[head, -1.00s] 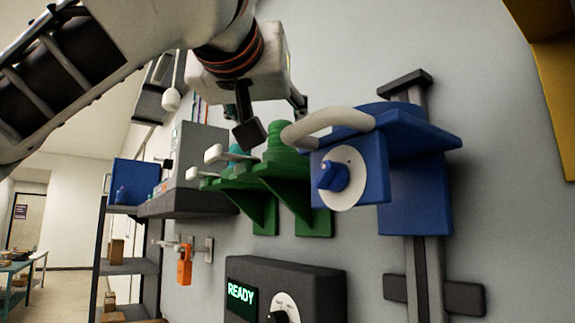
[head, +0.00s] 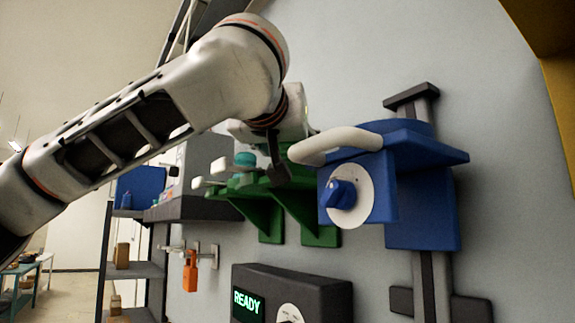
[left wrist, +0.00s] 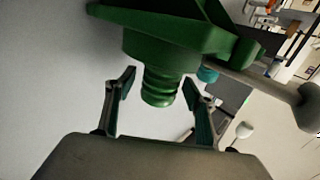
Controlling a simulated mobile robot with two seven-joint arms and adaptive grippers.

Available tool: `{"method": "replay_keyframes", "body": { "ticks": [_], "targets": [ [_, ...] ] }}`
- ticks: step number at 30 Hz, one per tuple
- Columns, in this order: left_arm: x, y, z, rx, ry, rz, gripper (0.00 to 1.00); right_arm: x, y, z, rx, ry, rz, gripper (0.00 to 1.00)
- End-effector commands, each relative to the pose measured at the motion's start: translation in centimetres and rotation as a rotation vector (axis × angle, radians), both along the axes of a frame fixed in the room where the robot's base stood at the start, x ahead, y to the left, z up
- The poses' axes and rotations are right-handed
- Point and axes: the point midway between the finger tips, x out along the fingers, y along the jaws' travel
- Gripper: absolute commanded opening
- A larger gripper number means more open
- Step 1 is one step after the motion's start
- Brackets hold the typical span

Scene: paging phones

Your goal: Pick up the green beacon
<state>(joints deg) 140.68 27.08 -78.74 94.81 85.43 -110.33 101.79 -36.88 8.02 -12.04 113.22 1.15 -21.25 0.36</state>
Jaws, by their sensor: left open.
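The green beacon (left wrist: 160,86), a ridged round piece, shows in the left wrist view, where the picture is upside down. It stands on a green wall shelf (left wrist: 185,30). My left gripper (left wrist: 159,80) is open, with one finger on each side of the beacon's ridged part; I cannot tell whether either touches it. In the head view my left gripper (head: 280,170) is over the green shelf (head: 270,217) and hides the beacon. My right gripper is not in view.
A blue wall unit (head: 420,195) with a pale handle (head: 333,144) and dial (head: 350,197) stands close to the right of the gripper. A teal piece (head: 245,159) sits left on the green shelf. A dark READY box (head: 300,284) is below.

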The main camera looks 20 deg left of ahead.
Motion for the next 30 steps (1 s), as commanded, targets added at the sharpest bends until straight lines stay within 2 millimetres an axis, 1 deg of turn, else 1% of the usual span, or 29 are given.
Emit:
{"method": "replay_keyframes", "body": {
  "ticks": [1, 2, 3, 5, 6, 7, 16, 20, 23, 26, 30],
  "targets": [
    [0.0, 0.0, 0.0, 0.000, 0.000, 0.000, 0.48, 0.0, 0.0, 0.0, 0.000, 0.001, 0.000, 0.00],
    [0.0, 0.0, 0.0, 0.000, 0.000, 0.000, 0.40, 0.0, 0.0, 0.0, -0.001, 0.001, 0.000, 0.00],
    [0.0, 0.0, 0.0, 0.000, 0.000, 0.000, 0.30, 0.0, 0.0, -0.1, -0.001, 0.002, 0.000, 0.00],
    [0.0, 0.0, 0.0, 0.000, 0.000, 0.000, 0.14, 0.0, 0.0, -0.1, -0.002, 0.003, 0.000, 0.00],
    [0.0, 0.0, 0.0, 0.000, 0.000, 0.000, 0.04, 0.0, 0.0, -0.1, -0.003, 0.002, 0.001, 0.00],
    [0.0, 0.0, 0.0, 0.000, 0.000, 0.000, 0.00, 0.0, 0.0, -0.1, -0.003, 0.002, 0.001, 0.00],
    [-0.1, 0.0, 0.2, -0.002, -0.002, 0.001, 0.00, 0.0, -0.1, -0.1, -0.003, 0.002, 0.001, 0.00],
    [-0.1, 0.0, 0.9, -0.003, -0.003, 0.001, 0.00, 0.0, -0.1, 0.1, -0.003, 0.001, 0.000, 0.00],
    [-0.2, 0.0, 1.9, -0.002, -0.004, 0.001, 0.00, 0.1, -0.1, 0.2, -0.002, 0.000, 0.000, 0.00],
    [-0.2, 0.0, 3.4, -0.004, -0.005, 0.001, 0.00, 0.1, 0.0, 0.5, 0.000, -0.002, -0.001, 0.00],
    [-0.2, -0.1, 6.6, -0.005, -0.005, 0.000, 0.00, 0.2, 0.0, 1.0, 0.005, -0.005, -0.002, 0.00]
  ]
}}
